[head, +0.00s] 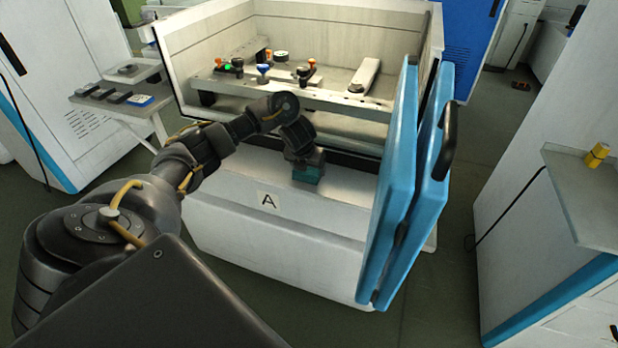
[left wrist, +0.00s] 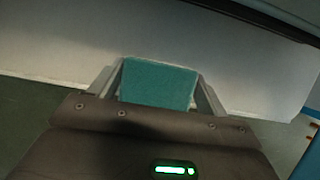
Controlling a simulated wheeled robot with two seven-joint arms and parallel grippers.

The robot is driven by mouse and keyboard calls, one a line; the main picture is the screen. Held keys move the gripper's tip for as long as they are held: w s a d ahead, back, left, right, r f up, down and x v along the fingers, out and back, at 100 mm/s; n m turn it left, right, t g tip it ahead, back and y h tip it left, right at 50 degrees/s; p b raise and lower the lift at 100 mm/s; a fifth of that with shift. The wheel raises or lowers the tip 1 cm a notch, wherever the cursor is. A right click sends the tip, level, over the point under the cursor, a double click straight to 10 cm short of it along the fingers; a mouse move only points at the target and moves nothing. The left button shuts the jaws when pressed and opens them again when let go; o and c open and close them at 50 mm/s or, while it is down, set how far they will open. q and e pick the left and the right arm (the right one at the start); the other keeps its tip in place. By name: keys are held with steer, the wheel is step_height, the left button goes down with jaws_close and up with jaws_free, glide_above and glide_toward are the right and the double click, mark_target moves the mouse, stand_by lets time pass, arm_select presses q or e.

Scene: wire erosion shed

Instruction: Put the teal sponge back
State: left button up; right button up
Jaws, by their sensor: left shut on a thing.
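The teal sponge (head: 308,174) is between the fingers of my left gripper (head: 304,163), in front of the open machine and over its white front ledge. In the left wrist view the teal sponge (left wrist: 158,84) fills the gap between the two fingers of the left gripper (left wrist: 160,90), which is shut on it. I cannot tell whether the sponge touches the ledge below. My right gripper is not in view.
The white machine (head: 225,215) has label A on its front. Its blue doors (head: 405,195) stand open at the right. Inside is a rail (head: 325,92) with several small clamps. A small side table (head: 120,105) holds several blocks at left. A grey shelf (head: 590,200) with a yellow item (head: 597,154) is at right.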

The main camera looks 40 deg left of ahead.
mark_target(308, 174)
arm_select(q)
step_height(308, 174, down, 3)
steer(key=shift+w+f+b, duration=0.15)
steer(key=shift+f+b, duration=0.05)
steer(key=shift+b, duration=1)
steer(key=shift+a+f, duration=0.1)
steer(key=shift+f, duration=0.1)
steer(key=shift+r, duration=0.15)
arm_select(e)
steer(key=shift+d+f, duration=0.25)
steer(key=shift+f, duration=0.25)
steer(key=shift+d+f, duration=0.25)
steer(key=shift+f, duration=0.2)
arm_select(q)
steer(key=o, duration=1.1)
